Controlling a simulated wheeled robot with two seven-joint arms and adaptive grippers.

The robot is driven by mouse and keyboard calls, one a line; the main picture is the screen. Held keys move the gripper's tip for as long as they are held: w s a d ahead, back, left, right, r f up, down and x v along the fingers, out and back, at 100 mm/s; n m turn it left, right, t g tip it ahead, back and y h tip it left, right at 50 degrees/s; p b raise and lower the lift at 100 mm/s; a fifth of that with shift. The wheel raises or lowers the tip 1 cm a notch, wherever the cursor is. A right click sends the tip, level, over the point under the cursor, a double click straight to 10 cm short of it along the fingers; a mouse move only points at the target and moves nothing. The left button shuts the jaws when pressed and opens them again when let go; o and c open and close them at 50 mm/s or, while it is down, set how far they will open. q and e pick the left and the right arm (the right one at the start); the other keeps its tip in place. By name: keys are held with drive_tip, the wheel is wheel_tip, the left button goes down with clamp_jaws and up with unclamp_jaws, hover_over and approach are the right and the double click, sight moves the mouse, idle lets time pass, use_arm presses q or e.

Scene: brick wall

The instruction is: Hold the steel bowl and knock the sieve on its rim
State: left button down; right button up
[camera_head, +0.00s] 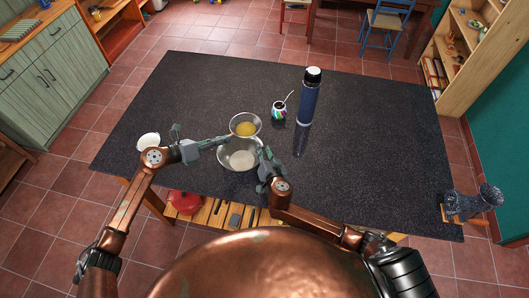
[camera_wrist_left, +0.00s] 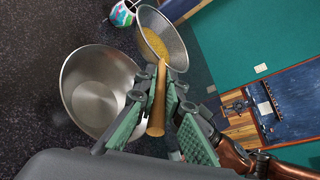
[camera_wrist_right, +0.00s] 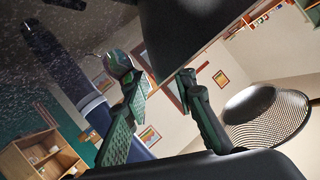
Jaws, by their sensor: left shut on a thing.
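The steel bowl (camera_head: 240,160) stands on the dark table in front of me and looks empty in the left wrist view (camera_wrist_left: 75,78). My left gripper (camera_wrist_left: 160,105) is shut on the wooden handle of the sieve (camera_head: 235,120). The sieve (camera_wrist_left: 147,18) holds yellow stuff and appears at the bowl's far side; I cannot tell whether they touch. My right gripper (camera_head: 264,153) is at the bowl's right side. Its fingers (camera_wrist_right: 160,102) are apart, with the bowl's dark outside (camera_wrist_right: 195,35) beyond the tips. The sieve's mesh (camera_wrist_right: 268,118) shows to the right there.
A patterned cup (camera_head: 279,110) with a straw and a tall blue flask (camera_head: 307,100) stand beyond the bowl to the right. A small white bowl (camera_head: 148,140) is at the table's left, by my left arm. The table's right half (camera_head: 385,150) is clear.

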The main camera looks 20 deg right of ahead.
drive_tip(key=shift+c, duration=0.4)
clamp_jaws()
idle(0.9)
use_arm(q)
drive_tip(key=s+a+f, duration=0.2)
drive_tip(key=a+f, duration=0.1)
drive_tip(key=f, duration=0.2)
drive_tip(key=shift+s+a+f, duration=0.3)
drive_tip(key=shift+s+f, duration=0.05)
drive_tip(key=shift+s, duration=0.05)
idle(0.3)
idle(0.4)
